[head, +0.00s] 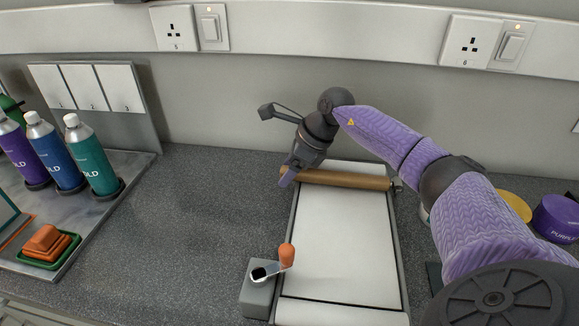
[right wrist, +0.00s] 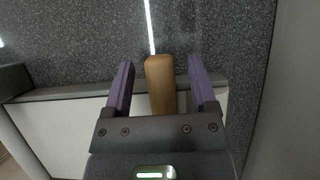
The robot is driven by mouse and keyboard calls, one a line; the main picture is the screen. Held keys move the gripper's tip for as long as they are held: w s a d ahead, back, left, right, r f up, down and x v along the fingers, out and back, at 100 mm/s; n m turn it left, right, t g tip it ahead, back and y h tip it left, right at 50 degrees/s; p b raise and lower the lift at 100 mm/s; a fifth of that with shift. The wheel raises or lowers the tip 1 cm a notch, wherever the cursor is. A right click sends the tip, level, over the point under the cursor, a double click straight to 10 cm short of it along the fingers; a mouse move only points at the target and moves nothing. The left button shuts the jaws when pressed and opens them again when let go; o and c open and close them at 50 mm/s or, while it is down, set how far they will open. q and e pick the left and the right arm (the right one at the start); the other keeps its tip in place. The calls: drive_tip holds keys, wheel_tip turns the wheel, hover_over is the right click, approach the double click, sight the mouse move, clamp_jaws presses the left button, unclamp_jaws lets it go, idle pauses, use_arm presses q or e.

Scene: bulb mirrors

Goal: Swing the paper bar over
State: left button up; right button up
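The paper bar (head: 345,180) is a brown wooden-looking roller lying across the far end of a white flat bed (head: 340,245). My right gripper (head: 288,178) is at the bar's left end, pointing down. In the right wrist view the bar (right wrist: 161,88) runs between the two purple fingers of my right gripper (right wrist: 160,66). The fingers are open, with a gap on each side of the bar. The gripper base hides the bar's nearer part there. My left gripper is not in view.
A grey box with an orange-knobbed crank (head: 286,255) stands at the bed's near left corner. Spray bottles (head: 91,155) and an orange block (head: 45,242) on a green tray stand on a board at left. The counter (head: 200,220) between is clear. A wall stands behind.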

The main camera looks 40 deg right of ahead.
drive_tip(key=shift+r, duration=0.25)
wheel_tip(320, 180, up, 7)
drive_tip(key=p, duration=0.5)
drive_tip(key=shift+f+p, duration=0.1)
drive_tip(key=shift+p, duration=0.3)
drive_tip(key=shift+f, duration=0.15)
